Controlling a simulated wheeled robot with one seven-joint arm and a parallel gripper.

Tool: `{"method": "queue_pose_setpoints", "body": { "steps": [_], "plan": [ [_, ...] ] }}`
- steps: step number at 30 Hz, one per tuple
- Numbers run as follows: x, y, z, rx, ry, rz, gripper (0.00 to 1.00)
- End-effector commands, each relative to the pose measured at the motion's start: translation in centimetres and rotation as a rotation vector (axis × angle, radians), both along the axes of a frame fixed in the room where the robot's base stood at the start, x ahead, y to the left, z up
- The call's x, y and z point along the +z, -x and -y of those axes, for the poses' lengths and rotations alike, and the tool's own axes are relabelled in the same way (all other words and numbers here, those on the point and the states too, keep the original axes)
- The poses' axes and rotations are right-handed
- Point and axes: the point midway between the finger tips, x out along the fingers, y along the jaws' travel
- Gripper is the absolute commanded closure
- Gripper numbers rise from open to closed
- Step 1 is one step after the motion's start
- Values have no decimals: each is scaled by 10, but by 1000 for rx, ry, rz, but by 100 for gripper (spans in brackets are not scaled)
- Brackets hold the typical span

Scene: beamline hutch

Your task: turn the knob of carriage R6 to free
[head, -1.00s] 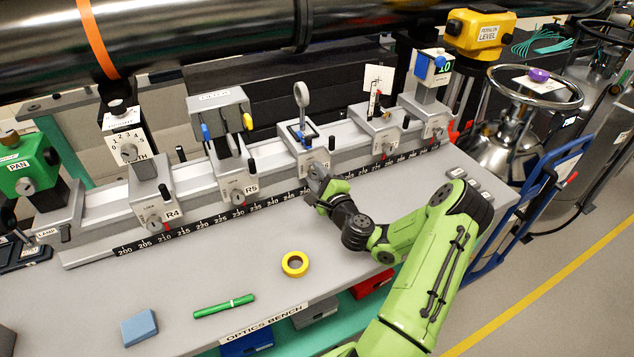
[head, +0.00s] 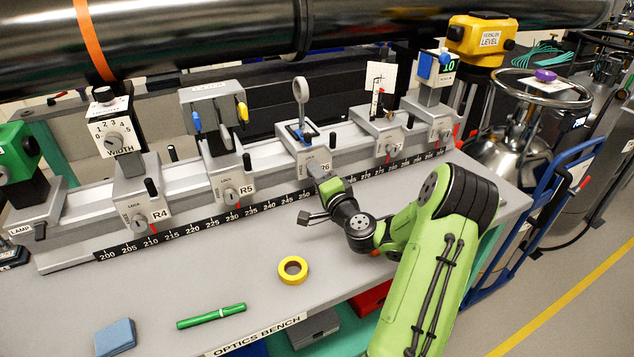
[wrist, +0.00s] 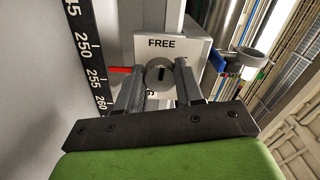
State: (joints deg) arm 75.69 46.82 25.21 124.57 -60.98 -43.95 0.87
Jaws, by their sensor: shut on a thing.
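Carriage R6 (head: 299,158) sits on the rail in the middle of the head view and carries a post with a ring-shaped holder. Its knob (wrist: 159,76) is a round grey disc with a dark slot, seen in the wrist view just beside the word FREE (wrist: 161,42). My gripper (wrist: 158,69) has one finger on each side of the knob and is shut on it. In the head view my gripper (head: 314,170) reaches R6's front face and hides the knob. The slot's exact setting is hard to read.
Carriages R4 (head: 140,205) and R5 (head: 229,180) stand left on the rail, with more carriages to the right. A black scale strip (head: 265,202) runs along the rail's front. Yellow tape (head: 281,270), a green pen (head: 211,316) and a blue block (head: 115,338) lie on the bench.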

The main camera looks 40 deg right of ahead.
Motion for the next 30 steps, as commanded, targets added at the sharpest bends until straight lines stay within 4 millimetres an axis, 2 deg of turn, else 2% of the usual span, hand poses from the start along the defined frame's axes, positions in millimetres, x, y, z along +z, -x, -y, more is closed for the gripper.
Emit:
{"method": "queue_pose_setpoints", "body": {
  "steps": [17,18,21,22,30],
  "plan": [
    [-1,0,0,0,28,-12,94],
    [-1,0,0,0,28,-12,58],
    [-1,0,0,0,27,-12,42],
    [-1,0,0,0,27,-11,38],
    [0,0,0,0,27,-10,38]
  ]
}}
